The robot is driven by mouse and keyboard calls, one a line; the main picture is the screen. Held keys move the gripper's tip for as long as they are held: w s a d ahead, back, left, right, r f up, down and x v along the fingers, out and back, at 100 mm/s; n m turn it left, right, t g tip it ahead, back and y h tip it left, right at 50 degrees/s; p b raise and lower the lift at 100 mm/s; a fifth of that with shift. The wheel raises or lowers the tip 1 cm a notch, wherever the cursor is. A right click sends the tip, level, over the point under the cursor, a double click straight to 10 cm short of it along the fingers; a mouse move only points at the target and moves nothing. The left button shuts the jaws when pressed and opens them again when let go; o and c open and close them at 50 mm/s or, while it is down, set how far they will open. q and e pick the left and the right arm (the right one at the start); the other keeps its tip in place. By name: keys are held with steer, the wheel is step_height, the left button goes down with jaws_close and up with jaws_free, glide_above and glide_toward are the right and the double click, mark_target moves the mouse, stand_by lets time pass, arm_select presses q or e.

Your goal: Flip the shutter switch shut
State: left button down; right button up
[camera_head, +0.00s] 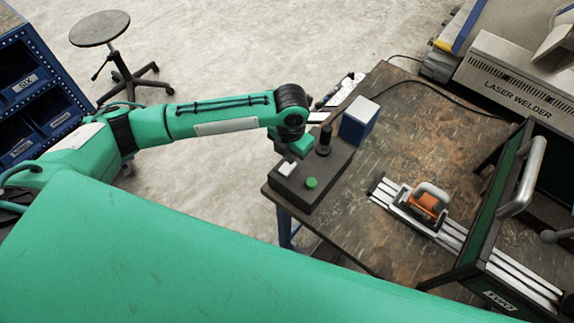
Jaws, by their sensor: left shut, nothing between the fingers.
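A dark control box (325,187) sits at the near left corner of the worktable. On its top are a green round button (311,183), a small white part (287,168) that looks like the shutter switch, and an upright black knob or post (324,139). My left gripper (294,156) is at the end of the green arm coming in from the left, over the box's left end, close to the white part. It is shut and empty. Its fingertips are small here, so I cannot tell whether they touch the switch, nor which way the switch is set. My right gripper is out of view.
A blue and white box (359,121) stands just behind the control box. An orange clamp-like device (427,203) sits on metal rails to the right. A laser welder (520,80) and a dark green-framed machine (490,215) fill the right side. The worktable's middle (410,130) is clear.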

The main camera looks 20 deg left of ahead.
arm_select(q)
steer(key=shift+f+b, duration=0.3)
steer(key=shift+f, duration=0.5)
steer(key=shift+r, duration=0.1)
step_height(320, 180, up, 7)
steer(key=p, duration=0.7)
stand_by(0.3)
stand_by(0.4)
